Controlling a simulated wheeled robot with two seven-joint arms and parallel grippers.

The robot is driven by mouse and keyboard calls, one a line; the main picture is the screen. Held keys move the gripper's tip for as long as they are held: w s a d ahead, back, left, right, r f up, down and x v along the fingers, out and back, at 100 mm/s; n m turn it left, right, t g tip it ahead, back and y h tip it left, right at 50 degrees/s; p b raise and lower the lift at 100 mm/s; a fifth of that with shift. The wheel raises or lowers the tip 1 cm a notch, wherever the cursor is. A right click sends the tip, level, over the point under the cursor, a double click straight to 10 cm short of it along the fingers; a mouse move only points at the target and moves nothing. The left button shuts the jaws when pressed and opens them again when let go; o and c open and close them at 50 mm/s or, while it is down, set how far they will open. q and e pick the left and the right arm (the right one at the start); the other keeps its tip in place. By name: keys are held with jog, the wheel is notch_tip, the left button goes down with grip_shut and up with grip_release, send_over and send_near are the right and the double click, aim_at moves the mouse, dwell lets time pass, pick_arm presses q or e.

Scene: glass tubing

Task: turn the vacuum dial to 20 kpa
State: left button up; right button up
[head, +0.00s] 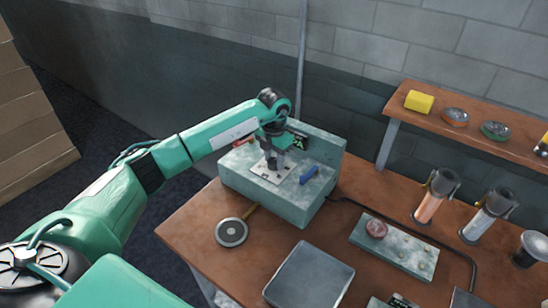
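A grey-green box-shaped unit (265,203) with a raised back panel (325,148) stands on the bench. A pale plate (287,171) lies on its top. My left gripper (272,164) points down over this plate, with its fingertips at or just above it. The gripper covers the middle of the plate. I cannot make out the vacuum dial, its pointer or any numbers. The fingers look close together, but I cannot tell whether they are shut on anything. A small dark display (300,142) with green marks shows on the back panel, partly behind the gripper. My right gripper is not in view.
A blue handle (309,174) and a red handle (243,141) flank the plate. The brown bench (186,232) also holds a round grey disc tool (231,232), a grey tray (308,278) and a grey slab (394,248). A raised shelf (470,132) stands at the right.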

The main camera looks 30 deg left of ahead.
pick_arm(q)
jog(key=c, duration=0.4)
jog(key=shift+o, duration=0.2)
jog(key=n+b, duration=0.1)
jog(key=n, duration=0.3)
jog(key=shift+n+b, duration=0.3)
jog(key=shift+b, duration=0.1)
jog(key=n, duration=0.3)
jog(key=shift+n+b, duration=0.3)
jog(key=shift+b, duration=0.05)
jog(key=shift+r+n, duration=0.1)
jog(key=shift+n, duration=1.8)
